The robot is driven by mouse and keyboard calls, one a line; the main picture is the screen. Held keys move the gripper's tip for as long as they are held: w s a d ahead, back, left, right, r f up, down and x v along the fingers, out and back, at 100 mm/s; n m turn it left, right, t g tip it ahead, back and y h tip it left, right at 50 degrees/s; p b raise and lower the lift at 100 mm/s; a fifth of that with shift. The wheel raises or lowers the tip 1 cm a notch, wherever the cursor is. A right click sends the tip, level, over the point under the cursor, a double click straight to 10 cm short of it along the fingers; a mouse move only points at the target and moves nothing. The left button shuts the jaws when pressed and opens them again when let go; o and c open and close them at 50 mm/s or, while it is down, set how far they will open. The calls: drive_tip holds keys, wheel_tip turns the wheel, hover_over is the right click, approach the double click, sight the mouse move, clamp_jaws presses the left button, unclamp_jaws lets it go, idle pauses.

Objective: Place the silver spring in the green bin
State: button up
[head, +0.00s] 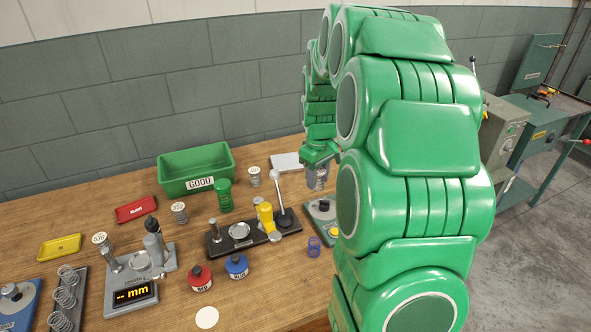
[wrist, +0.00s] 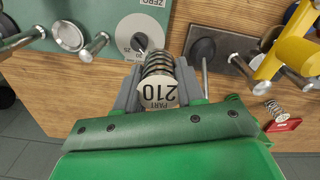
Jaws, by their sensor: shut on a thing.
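My gripper (head: 318,165) is shut on a silver spring (head: 317,179) over the back right of the bench, partly behind my own arm. In the wrist view the silver spring (wrist: 159,66) sits between the two grey fingers (wrist: 158,82), with a round tag reading "PART 210" facing the camera. The green bin (head: 194,184), labelled "GOOD", stands at the back of the bench in the head view, left of my gripper and apart from it. Its inside looks empty from this angle.
A red tray (head: 137,209), a yellow tray (head: 60,247), a gauge (head: 130,297), red and blue bottles (head: 236,266) and a blue spring (head: 314,246) crowd the bench.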

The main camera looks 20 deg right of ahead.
drive_tip(key=shift+m, duration=0.3)
drive_tip(key=w+a, duration=0.1)
drive_tip(key=w, duration=0.3)
drive_tip(key=w+a, duration=0.1)
drive_tip(key=w, duration=0.2)
drive_tip(key=w+a+r, duration=0.1)
drive_tip(key=w+a, duration=0.1)
drive_tip(key=w, duration=0.2)
drive_tip(key=shift+w, duration=0.3)
drive_tip(key=w+a, duration=0.6)
drive_tip(key=w, duration=0.3)
hover_over(198, 175)
drive_tip(key=w, duration=0.5)
wheel_tip(198, 175, down, 3)
drive_tip(key=shift+m, duration=0.3)
drive_tip(key=shift+w+f, duration=0.15)
drive_tip(key=shift+f, duration=4.95)
drive_tip(key=shift+f, duration=0.15)
drive_tip(key=o, duration=1.1)
drive_tip(key=shift+c, duration=0.2)
